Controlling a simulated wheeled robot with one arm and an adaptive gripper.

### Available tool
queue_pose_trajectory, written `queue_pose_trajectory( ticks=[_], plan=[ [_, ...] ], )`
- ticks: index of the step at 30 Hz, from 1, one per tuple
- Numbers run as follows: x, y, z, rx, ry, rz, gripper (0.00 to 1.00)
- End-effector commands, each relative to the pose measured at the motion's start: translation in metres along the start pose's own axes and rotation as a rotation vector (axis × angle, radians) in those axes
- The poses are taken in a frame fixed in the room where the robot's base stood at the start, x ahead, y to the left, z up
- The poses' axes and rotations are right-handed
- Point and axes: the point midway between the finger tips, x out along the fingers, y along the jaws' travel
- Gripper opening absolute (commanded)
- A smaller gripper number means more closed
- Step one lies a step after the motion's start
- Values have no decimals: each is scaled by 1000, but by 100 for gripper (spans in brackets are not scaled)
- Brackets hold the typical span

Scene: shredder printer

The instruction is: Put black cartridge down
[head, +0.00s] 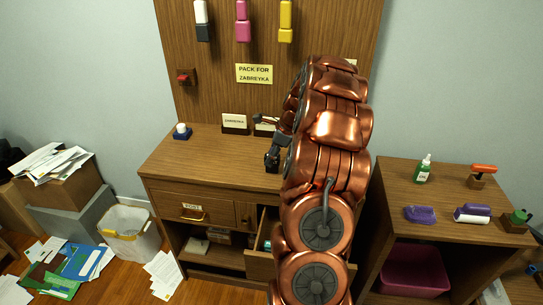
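My gripper (270,140) is small and partly hidden by my copper arm, above the right part of the wooden desk (190,150). One dark part points left near a white card and another black part hangs lower over the desk top. I cannot tell whether the lower black part is a finger or a held black cartridge, nor whether the fingers are shut. On the wooden back panel (215,75), a white-and-black piece (202,22) hangs at the left. Beside it hang a pink piece (243,22) and a yellow piece (286,22).
A stamp-like blue object (181,132) and a labelled card holder (234,124) stand on the desk. A drawer (262,262) below is pulled open. A side table (440,190) at right holds a green bottle (423,170) and purple items. The desk top's left middle is clear.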

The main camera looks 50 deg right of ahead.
Motion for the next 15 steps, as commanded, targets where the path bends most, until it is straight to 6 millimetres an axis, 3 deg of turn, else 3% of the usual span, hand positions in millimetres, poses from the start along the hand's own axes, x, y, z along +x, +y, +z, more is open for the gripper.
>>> queue_pose_trajectory(
  ticks=[3, 15],
  plan=[
    [0, 0, 0, 0, 0, 0, 51],
    [-6, -1, 1, 0, -1, -4, 51]
  ],
)
